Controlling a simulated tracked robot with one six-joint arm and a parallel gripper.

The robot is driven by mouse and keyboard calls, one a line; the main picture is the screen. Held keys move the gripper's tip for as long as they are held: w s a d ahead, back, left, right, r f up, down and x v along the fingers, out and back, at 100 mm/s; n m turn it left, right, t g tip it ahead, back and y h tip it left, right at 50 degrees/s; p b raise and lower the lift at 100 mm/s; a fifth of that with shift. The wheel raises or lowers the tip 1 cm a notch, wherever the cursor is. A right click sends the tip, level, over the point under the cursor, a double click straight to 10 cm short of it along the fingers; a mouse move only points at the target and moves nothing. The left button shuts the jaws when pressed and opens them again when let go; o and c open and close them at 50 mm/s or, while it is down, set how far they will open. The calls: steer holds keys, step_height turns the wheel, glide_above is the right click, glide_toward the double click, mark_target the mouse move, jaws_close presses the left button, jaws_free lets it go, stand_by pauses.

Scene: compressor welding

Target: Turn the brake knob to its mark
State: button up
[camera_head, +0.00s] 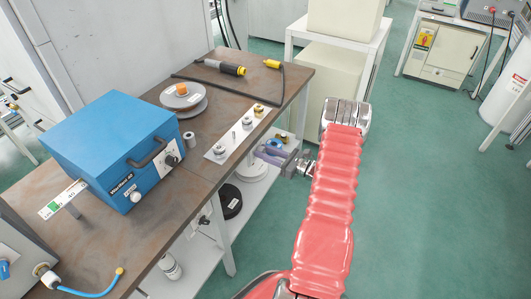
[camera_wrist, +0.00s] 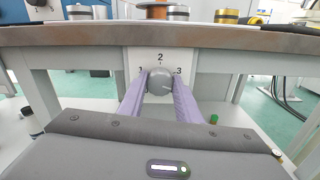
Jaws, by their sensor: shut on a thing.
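The brake knob (camera_wrist: 160,82) is a round grey knob on a pale plate (camera_wrist: 145,58) under the table's front edge. The plate carries the numbers 1, 2 and 3 around the knob, with 2 at the top and a short tick below it. A faint pale line shows on the knob's face, but I cannot clearly tell which number it points to. My gripper (camera_wrist: 160,90) is shut on the knob, one purple finger on each side. In the head view my gripper (camera_head: 268,154) is at the table's right edge, and the knob cannot be made out there.
The brown table (camera_head: 222,179) carries a blue box (camera_head: 110,145), a grey spool (camera_head: 183,97), a metal plate with several fittings (camera_head: 238,134) and a yellow-black torch (camera_head: 225,67). A lower shelf (camera_head: 205,255) holds more items. Green floor to the right of my arm is clear.

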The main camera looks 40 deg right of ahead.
steer(key=n, duration=0.7)
steer(key=shift+s+a+f+n, duration=0.1)
steer(key=shift+f+n, duration=0.05)
steer(key=shift+n, duration=3.4)
steer(key=shift+a+f+n, duration=0.1)
steer(key=shift+n, duration=3.45)
steer(key=shift+f, duration=0.1)
steer(key=o, duration=1.1)
steer(key=shift+c, duration=0.2)
steer(key=shift+d+r, duration=0.1)
steer(key=shift+r, duration=0.1)
steer(key=v, duration=1.3)
steer(key=shift+s, duration=0.4)
